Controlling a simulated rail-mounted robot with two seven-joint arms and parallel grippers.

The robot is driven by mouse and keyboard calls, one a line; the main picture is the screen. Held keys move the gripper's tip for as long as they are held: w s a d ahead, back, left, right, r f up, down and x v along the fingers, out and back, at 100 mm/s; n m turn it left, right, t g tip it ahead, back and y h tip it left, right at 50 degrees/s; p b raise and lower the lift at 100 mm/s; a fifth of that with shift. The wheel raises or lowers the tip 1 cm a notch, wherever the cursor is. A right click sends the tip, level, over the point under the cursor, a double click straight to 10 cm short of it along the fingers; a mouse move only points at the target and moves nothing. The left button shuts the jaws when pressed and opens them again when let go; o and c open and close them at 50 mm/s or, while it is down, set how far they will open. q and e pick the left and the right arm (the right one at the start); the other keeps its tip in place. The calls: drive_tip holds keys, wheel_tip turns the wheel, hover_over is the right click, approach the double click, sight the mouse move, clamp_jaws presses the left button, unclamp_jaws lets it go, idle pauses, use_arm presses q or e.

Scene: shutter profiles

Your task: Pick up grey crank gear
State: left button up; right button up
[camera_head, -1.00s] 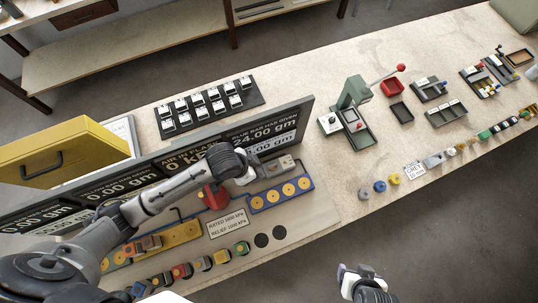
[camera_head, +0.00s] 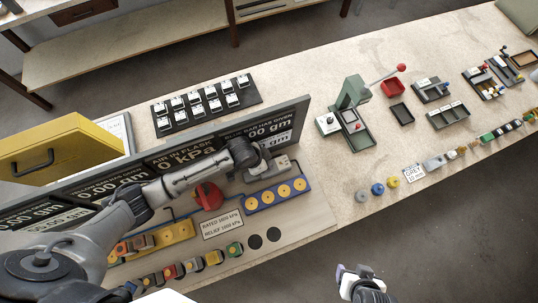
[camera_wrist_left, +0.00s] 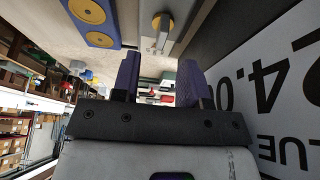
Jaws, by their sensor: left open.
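A small grey round piece (camera_head: 362,196), possibly the grey crank gear, lies near the bench's front edge, left of a blue piece (camera_head: 378,189) and a yellow piece (camera_head: 393,182). A white label (camera_head: 414,172) with the word "GREY" stands to their right. My left gripper (camera_head: 266,165) is well to the left of them, beside the display panel. In the left wrist view its purple fingers (camera_wrist_left: 163,85) are apart with nothing between them. My right gripper (camera_head: 347,272) is low in the head view, in front of the bench; its jaw gap is unclear.
The dark display panel (camera_head: 165,160) stands close along my left arm. A blue plate with yellow discs (camera_head: 275,195) and a grey block (camera_head: 283,166) are near the left gripper. A green press (camera_head: 350,105) stands behind the pieces. Bare bench lies between plate and pieces.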

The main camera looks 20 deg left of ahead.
use_arm(q)
drive_tip(key=shift+x, duration=2.5)
drive_tip(key=shift+a, duration=0.1)
clamp_jaws()
